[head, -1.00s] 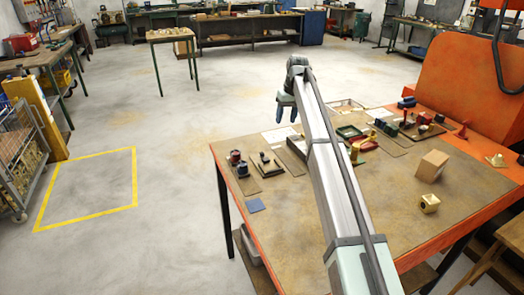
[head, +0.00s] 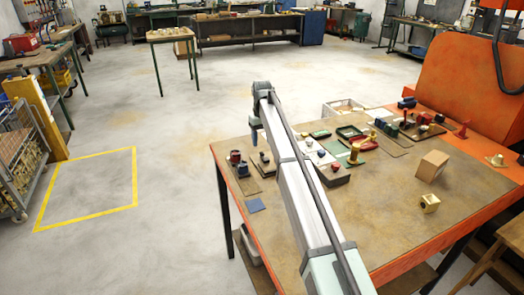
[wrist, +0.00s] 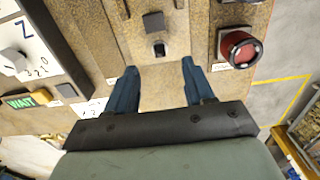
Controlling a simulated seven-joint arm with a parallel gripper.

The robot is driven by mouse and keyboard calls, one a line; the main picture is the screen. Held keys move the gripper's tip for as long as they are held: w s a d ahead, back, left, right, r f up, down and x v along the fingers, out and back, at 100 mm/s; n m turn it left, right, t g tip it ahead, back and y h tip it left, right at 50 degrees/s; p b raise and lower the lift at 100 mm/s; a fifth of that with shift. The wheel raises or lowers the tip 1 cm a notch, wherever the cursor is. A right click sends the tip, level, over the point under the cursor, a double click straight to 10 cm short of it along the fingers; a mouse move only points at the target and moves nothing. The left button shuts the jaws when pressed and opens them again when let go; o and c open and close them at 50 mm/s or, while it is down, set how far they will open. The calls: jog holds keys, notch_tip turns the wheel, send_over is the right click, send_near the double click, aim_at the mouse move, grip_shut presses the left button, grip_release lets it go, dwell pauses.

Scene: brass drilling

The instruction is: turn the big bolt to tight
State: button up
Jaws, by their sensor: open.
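My gripper (head: 254,134) is over the left end of the workbench (head: 390,220), near its back-left corner. In the wrist view its two blue fingers (wrist: 165,92) are spread apart with nothing between them. Past the fingertips lies a tan board with a dark square block (wrist: 153,21) and a small dark-and-grey piece (wrist: 159,48). I cannot tell which thing is the big bolt. An upright brass-coloured post (head: 354,153) stands on the bench, right of my arm, apart from the gripper.
A red round button (wrist: 239,48) lies right of the fingers, and a white dial panel (wrist: 22,55) left. The bench's front middle is clear.

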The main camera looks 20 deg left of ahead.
aim_at(262, 154)
jog(key=shift+f, duration=2.85)
jog(key=shift+c, duration=0.2)
grip_shut()
jog(key=m, duration=0.4)
jog(key=shift+m, duration=2.1)
